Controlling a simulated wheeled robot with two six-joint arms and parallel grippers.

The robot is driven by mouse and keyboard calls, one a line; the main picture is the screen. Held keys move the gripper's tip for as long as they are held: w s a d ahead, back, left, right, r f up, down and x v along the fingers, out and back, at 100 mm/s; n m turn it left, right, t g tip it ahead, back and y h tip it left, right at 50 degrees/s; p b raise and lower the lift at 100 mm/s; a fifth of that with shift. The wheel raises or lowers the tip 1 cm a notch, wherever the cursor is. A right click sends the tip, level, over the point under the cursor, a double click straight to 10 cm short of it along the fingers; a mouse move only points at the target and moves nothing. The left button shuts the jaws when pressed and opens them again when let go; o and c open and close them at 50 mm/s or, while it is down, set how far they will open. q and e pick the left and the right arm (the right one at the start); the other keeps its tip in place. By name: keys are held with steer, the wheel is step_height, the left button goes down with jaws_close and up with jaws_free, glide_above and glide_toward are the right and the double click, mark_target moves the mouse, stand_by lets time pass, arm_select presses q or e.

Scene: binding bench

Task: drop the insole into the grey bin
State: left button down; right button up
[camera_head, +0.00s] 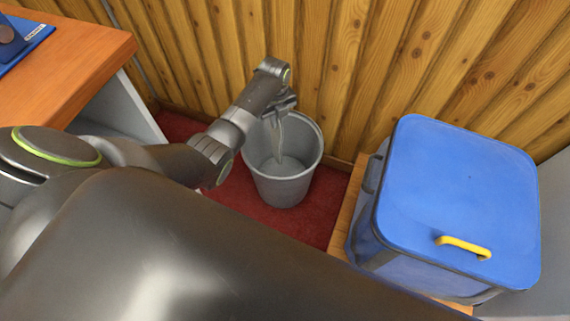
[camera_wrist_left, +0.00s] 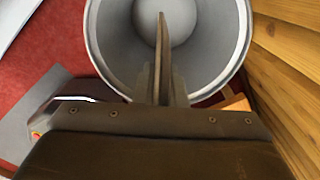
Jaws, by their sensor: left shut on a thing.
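The grey bin (camera_head: 285,187) stands on the red floor against the wooden wall, its open top facing up. My left gripper (camera_head: 279,112) is over the bin's mouth, with its fingers pointing down. In the left wrist view the insole (camera_wrist_left: 162,45) shows edge-on between the fingers (camera_wrist_left: 161,88), in front of the round rim of the bin (camera_wrist_left: 100,50). The insole's lower end appears within the bin opening. My right gripper is not in view.
A blue lidded box (camera_head: 455,190) with a yellow handle (camera_head: 463,247) stands on a wooden surface right of the bin. An orange-brown bench top (camera_head: 75,55) is at the left, with a blue item (camera_head: 25,42) on it. Red floor (camera_head: 312,222) is bare around the bin.

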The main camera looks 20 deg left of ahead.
arm_select(q)
steer(key=c, duration=1.4)
jaws_free()
step_height(320, 180, up, 6)
steer(key=shift+f+p, duration=0.15)
steer(key=shift+p, duration=1)
step_height(320, 180, up, 12)
steer(key=p, duration=0.2)
steer(key=shift+f+p, duration=0.15)
steer(key=shift+p, duration=0.2)
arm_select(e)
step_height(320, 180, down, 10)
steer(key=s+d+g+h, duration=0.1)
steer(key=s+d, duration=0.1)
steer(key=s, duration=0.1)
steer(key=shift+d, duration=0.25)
